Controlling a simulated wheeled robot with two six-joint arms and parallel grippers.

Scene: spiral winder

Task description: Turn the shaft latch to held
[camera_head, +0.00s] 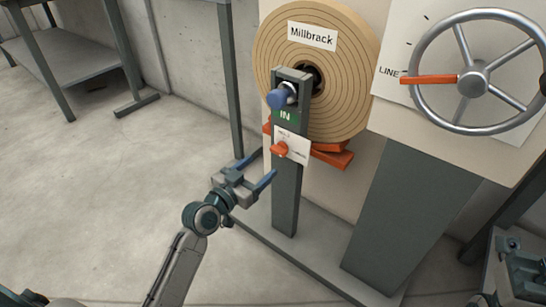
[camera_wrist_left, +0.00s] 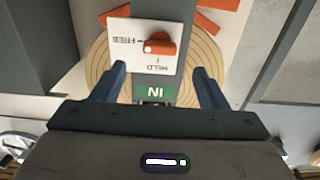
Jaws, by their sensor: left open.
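The shaft latch is an orange knob (camera_head: 280,150) on a white plate (camera_head: 295,147) on the front of the grey post. In the left wrist view the knob (camera_wrist_left: 160,44) shows upside down; its white-marked end points left, toward the FREE label, and HELD is printed at the plate's lower edge. My left gripper (camera_head: 264,166) is open and empty, with its blue fingers reaching toward the post a little below the latch. The fingers do not touch the knob. Part of my right arm (camera_head: 520,270) shows at the bottom right; its jaws are not clear.
A large wound roll (camera_head: 345,85) labelled Millbrack sits behind the post (camera_head: 287,200). A blue shaft end (camera_head: 280,97) and green IN sign (camera_head: 286,117) are above the latch. A handwheel (camera_head: 505,45) is at right.

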